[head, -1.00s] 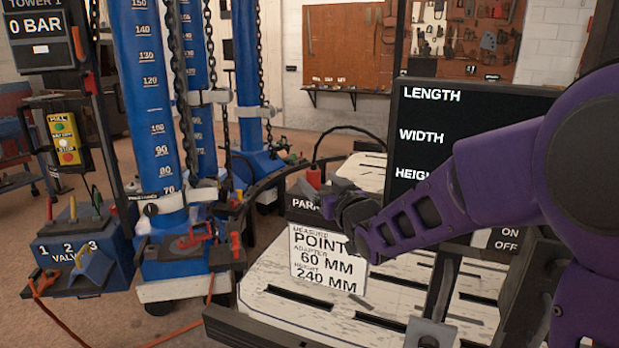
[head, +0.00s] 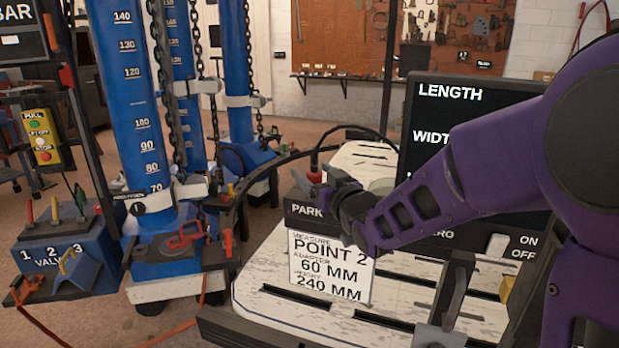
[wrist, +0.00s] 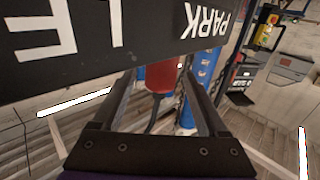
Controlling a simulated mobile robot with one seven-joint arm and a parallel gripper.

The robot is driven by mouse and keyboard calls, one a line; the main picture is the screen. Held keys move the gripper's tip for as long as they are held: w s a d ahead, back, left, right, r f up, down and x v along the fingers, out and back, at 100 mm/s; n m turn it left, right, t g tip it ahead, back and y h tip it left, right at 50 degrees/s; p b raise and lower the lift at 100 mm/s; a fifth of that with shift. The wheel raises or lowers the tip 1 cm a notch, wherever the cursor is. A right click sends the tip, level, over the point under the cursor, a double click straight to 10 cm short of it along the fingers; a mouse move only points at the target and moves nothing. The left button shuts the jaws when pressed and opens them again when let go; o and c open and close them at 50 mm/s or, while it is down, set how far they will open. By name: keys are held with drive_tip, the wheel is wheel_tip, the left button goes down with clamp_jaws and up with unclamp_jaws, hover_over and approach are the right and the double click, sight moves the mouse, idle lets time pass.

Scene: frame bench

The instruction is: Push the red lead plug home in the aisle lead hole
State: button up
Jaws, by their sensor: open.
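The red lead plug (wrist: 163,77) shows in the wrist view between my two fingers, with its black lead running back toward the palm. In the head view a small part of the red plug (head: 314,176) shows just above the black PARK block (head: 302,210), beside my fingers. My gripper (head: 325,182) is open around the plug at the block's top; in the wrist view its fingers (wrist: 164,85) stand either side of it with gaps. The plug's lower end is hidden behind the lettered block. I cannot make out the aisle lead hole.
A white card reading POINT 2 (head: 325,268) fronts the slotted pale table (head: 270,300). A black display (head: 470,120) stands close behind my arm. Blue towers (head: 130,100) with chains and a valve box (head: 65,250) stand left. A black curved rail (head: 245,190) runs between.

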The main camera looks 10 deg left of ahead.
drive_tip(key=shift+c, duration=0.2)
clamp_jaws()
drive_tip(key=shift+r, duration=0.15)
